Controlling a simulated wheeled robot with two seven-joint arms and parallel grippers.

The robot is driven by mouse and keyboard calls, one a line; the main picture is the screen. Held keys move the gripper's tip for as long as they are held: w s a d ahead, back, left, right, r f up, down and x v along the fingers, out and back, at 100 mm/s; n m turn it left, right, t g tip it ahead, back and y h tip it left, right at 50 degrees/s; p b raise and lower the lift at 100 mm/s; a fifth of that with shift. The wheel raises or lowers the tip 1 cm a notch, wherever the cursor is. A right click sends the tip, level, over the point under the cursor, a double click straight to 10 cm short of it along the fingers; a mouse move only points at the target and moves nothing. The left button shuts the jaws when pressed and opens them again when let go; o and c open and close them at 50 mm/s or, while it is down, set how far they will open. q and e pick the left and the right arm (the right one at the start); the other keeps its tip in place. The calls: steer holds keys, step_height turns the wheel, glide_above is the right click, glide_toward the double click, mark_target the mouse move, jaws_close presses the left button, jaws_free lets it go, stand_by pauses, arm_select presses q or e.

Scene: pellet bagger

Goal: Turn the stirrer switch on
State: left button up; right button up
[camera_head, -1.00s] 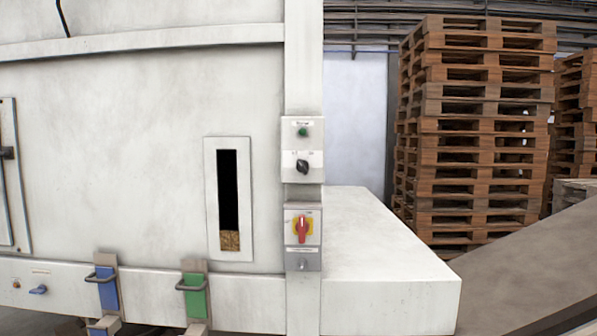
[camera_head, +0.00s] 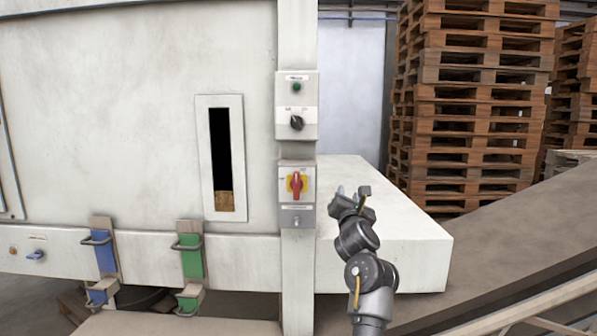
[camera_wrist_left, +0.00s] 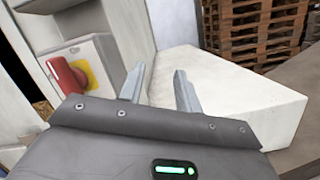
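A grey control box (camera_head: 311,108) on the white post carries a black rotary knob (camera_head: 296,123) with a dark green lamp (camera_head: 296,87) above it. It appears to be the stirrer switch, but its small label is not legible. The knob's light mark seems to lean upper left. Below it sits a red rotary handle on a yellow plate (camera_head: 296,184); the handle also shows in the left wrist view (camera_wrist_left: 66,75). My left gripper (camera_head: 352,191) is open and empty, right of the red handle and lower than the black knob. My right gripper is not in view.
A white box-shaped ledge (camera_head: 400,215) lies behind and beside my left gripper. Blue (camera_head: 103,252) and green (camera_head: 192,258) handled latches are at lower left. A slotted window (camera_head: 221,160) is in the panel. Pallet stacks (camera_head: 475,110) stand at right. Space before the control box is clear.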

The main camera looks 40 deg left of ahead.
arm_select(q)
steer(key=s+a+r+n+y, duration=0.3)
steer(key=s+r+n, duration=0.25)
steer(key=r, duration=0.25)
steer(key=n+g+y, duration=0.2)
steer(key=n+g, duration=0.1)
steer(key=n, duration=0.6)
glide_toward(296, 122)
steer(key=p+x, duration=0.4)
steer(key=x, duration=0.4)
steer(key=shift+w+a+p, duration=0.1)
steer(key=shift+w+p, duration=0.05)
steer(key=shift+p, duration=0.2)
steer(key=shift+c, duration=0.3)
